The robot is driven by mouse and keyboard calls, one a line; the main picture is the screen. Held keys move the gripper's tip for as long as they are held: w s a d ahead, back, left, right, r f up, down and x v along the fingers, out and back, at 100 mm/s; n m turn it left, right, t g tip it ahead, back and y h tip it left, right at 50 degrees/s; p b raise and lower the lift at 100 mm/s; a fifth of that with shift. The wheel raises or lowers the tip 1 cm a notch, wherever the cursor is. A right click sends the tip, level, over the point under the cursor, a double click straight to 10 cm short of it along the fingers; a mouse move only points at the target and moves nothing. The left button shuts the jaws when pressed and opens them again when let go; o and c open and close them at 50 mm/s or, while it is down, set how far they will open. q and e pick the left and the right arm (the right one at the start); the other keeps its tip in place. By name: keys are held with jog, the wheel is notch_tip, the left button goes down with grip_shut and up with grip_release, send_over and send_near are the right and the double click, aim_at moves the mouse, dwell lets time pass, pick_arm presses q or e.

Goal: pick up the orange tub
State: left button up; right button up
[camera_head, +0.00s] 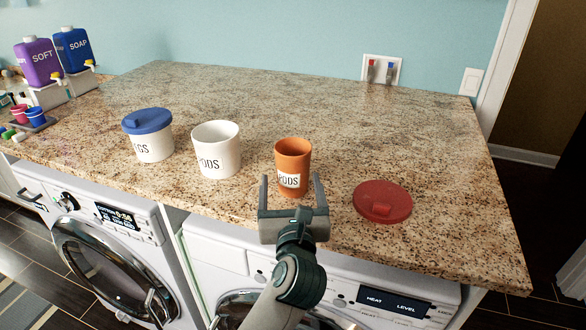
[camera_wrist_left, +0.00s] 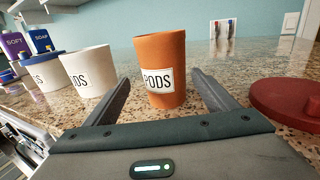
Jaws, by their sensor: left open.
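The orange tub (camera_head: 293,156) stands upright on the granite counter, with a white label reading PODS and no lid on it. My left gripper (camera_head: 291,188) is open at the counter's front edge, just in front of the tub. In the left wrist view the tub (camera_wrist_left: 161,62) stands beyond and between the two spread fingers (camera_wrist_left: 158,95), a little nearer the middle than either finger. No contact between the fingers and the tub shows. My right gripper is in neither view.
A white PODS tub (camera_head: 217,150) and a blue-lidded tub (camera_head: 148,135) stand to the left. A red lid (camera_head: 382,202) lies close on the right. Soap dispensers (camera_head: 72,52) stand far left. Washing machines (camera_head: 105,255) are below the counter (camera_head: 330,110). The counter behind the tub is clear.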

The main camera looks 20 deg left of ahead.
pick_arm(q)
jog(key=shift+w+r+p, duration=0.15)
jog(key=shift+w+p, duration=0.3)
jog(key=p+x, duration=0.1)
jog(key=x, duration=0.1)
jog(key=p+x, duration=0.1)
jog(key=x, duration=0.1)
jog(key=shift+d, duration=0.25)
jog(key=shift+w+a, duration=0.1)
jog(key=shift+w, duration=0.15)
jog(key=shift+c, duration=0.5)
jog(key=c, duration=1)
